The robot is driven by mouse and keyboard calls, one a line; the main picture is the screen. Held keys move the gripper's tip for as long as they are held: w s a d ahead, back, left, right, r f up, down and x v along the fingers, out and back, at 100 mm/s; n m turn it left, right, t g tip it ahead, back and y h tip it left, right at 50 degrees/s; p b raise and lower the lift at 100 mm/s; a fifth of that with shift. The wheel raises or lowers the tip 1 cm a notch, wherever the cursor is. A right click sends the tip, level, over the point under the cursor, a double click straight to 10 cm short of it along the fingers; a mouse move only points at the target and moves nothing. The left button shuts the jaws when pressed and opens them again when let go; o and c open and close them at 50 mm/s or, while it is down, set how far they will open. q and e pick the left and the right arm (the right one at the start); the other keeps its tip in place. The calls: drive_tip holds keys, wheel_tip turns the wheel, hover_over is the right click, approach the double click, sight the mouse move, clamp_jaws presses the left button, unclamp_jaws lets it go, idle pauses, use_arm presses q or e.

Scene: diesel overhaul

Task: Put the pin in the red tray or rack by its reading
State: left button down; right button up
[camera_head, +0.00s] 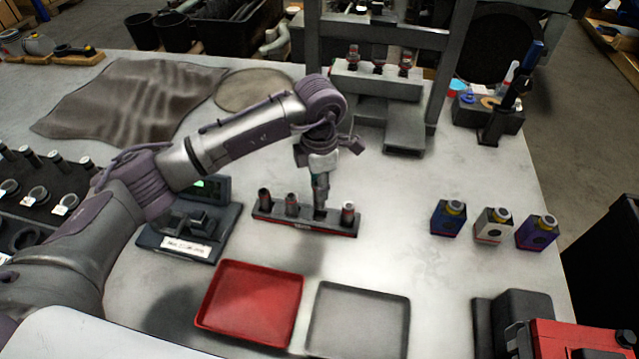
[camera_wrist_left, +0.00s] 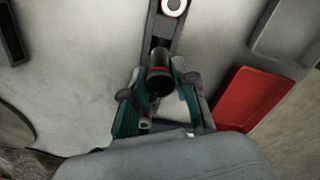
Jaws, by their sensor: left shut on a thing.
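My left gripper (camera_head: 320,184) points down over the third slot of the dark pin rack (camera_head: 290,223). It is shut on a dark pin (camera_head: 320,203), which is upright at the rack; I cannot tell whether it is still seated. In the left wrist view the teal fingers (camera_wrist_left: 158,108) flank this pin (camera_wrist_left: 160,75), which shows a reddish band. Other pins stand in the rack, including a light-topped one (camera_head: 348,212) at the right end. The red tray (camera_head: 250,303) is empty in front of the rack. The gauge stand (camera_head: 190,238) has a lit green display, too small to read. My right gripper is not in view.
An empty grey tray (camera_head: 358,325) lies right of the red tray. Several small bottles (camera_head: 493,226) stand at the right. A press frame (camera_head: 375,85) and a dark cloth (camera_head: 130,100) are at the back. The table between rack and bottles is clear.

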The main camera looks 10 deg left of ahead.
use_arm(q)
drive_tip(key=shift+b, duration=0.3)
idle(0.6)
drive_tip(key=shift+f, duration=0.2)
idle(0.3)
drive_tip(key=shift+f+b, duration=0.35)
drive_tip(key=shift+b, duration=0.3)
drive_tip(key=shift+f, duration=0.15)
drive_tip(key=shift+f+b, duration=0.25)
drive_tip(key=shift+b, duration=0.2)
drive_tip(key=shift+f+b, duration=0.25)
drive_tip(key=shift+b, duration=0.05)
drive_tip(key=shift+f, duration=0.15)
drive_tip(key=shift+f+b, duration=0.45)
drive_tip(key=shift+b, duration=0.2)
drive_tip(key=shift+f, duration=0.15)
